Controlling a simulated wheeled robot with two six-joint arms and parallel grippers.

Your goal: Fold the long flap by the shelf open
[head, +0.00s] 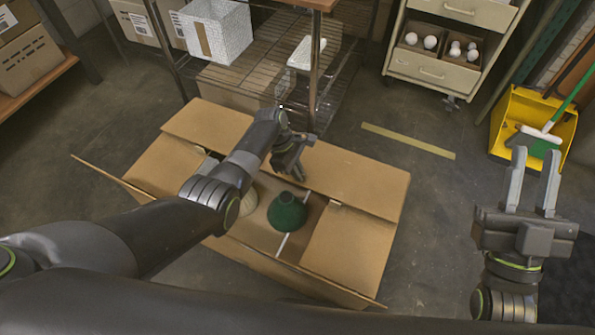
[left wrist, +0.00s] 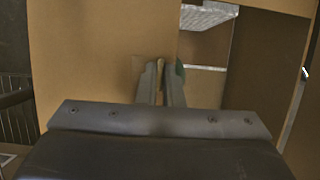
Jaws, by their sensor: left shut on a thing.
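A large cardboard box stands on the floor in the head view. Its long flap by the shelf (head: 352,178) lies inward over the far part of the opening, and it fills the left of the left wrist view (left wrist: 90,60). My left gripper (head: 298,176) is at the flap's inner edge, shut on it near the middle of its length; its fingers (left wrist: 163,68) show close together there. The short right flap (head: 350,248) and short left flap (head: 166,165) also lie inward. My right gripper (head: 533,160) is open and empty, off to the right.
A green lampshade (head: 287,214) and a cream rounded part (head: 248,202), partly behind my arm, are inside the box. A wire shelf (head: 255,70) stands close behind it. A drawer cabinet (head: 440,72) and yellow dustpan (head: 515,112) are at the back right.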

